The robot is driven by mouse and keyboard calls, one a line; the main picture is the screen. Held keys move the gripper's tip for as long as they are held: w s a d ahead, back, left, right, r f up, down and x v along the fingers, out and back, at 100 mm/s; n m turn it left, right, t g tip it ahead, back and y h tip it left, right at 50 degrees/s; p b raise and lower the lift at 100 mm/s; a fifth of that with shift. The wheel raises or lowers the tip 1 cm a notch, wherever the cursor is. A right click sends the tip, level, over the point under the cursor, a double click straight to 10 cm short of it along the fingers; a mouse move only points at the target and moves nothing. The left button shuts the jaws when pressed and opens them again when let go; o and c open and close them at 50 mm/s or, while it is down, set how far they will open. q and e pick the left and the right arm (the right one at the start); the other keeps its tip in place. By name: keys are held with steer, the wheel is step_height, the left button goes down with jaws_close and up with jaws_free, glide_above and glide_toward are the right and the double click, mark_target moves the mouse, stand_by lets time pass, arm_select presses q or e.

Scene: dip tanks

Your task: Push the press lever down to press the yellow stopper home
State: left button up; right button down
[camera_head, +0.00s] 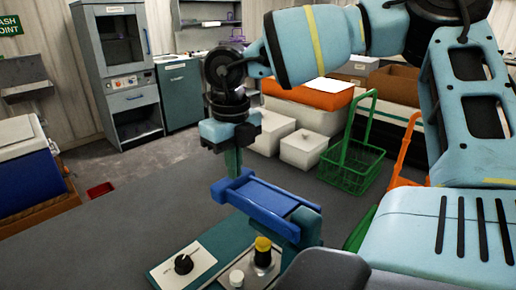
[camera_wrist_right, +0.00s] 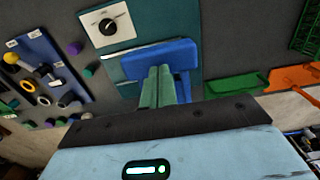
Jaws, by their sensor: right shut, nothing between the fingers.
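The blue press lever (camera_head: 262,200) slopes slightly down to the right, above a teal press base. The yellow stopper (camera_head: 262,243) stands upright on a dark holder below the lever. My right gripper (camera_head: 234,172) is shut and empty, pointing down at the lever's far left end. In the right wrist view the closed fingers (camera_wrist_right: 159,80) overlap the blue lever (camera_wrist_right: 180,54). I cannot tell whether they touch it. The stopper is hidden in the wrist view. My left gripper is not in view.
A dial panel (camera_head: 183,263) and a white knob (camera_head: 236,278) are beside the stopper. A green basket (camera_head: 350,170) and white boxes (camera_head: 302,148) stand behind on the right. A blue cooler (camera_head: 30,165) is at the left. The grey surface left of the press is mostly clear.

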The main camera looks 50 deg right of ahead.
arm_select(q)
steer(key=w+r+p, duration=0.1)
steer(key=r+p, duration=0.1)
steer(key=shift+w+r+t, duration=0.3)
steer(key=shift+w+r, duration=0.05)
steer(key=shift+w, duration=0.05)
arm_select(e)
step_height(320, 180, up, 9)
steer(key=shift+f, duration=0.2)
stand_by(0.8)
